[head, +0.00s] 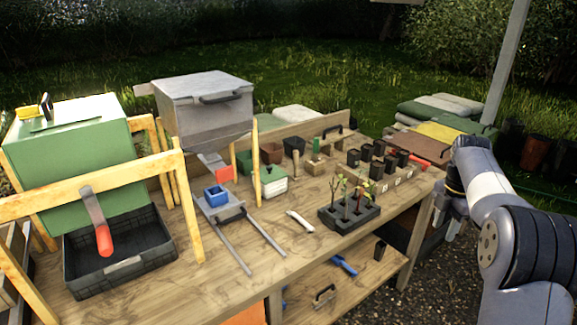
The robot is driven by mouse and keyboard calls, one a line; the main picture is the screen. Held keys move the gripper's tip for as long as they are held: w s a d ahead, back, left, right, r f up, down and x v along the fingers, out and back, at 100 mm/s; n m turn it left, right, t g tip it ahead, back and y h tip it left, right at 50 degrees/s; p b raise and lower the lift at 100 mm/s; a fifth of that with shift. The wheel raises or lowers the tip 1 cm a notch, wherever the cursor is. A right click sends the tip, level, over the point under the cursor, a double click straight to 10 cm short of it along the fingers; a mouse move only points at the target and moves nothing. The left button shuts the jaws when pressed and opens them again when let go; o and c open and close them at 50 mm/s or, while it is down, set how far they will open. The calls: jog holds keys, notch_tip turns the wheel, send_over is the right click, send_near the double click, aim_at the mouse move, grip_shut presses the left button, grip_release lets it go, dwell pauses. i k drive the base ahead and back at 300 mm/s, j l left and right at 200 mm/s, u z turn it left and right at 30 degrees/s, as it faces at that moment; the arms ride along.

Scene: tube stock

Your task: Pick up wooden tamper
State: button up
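A small wooden block with an upright piece (315,167) stands toward the back of the bench, left of the black pots; it looks like the wooden tamper, but it is too small to be sure. A wooden piece with a dark handle (328,145) is just behind it. My gripper (449,228) hangs at the right, beyond the bench's right end and well away from these pieces. It is partly hidden by my arm and small, so I cannot tell whether its fingers are open or shut. I see nothing held in it.
A seedling tray (348,222) stands near the bench's front edge, with several black pots (366,153) behind it. A white-handled tool (299,221) lies mid-bench.

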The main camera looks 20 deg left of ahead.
aim_at(295, 178)
jog(key=i+l+u, duration=0.15)
jog(key=i+u, duration=0.3)
jog(key=i+l+u, duration=0.35)
jog(key=i+u, duration=0.15)
jog(key=i+l+u, duration=0.95)
jog(key=l, duration=0.3)
jog(key=k, duration=0.05)
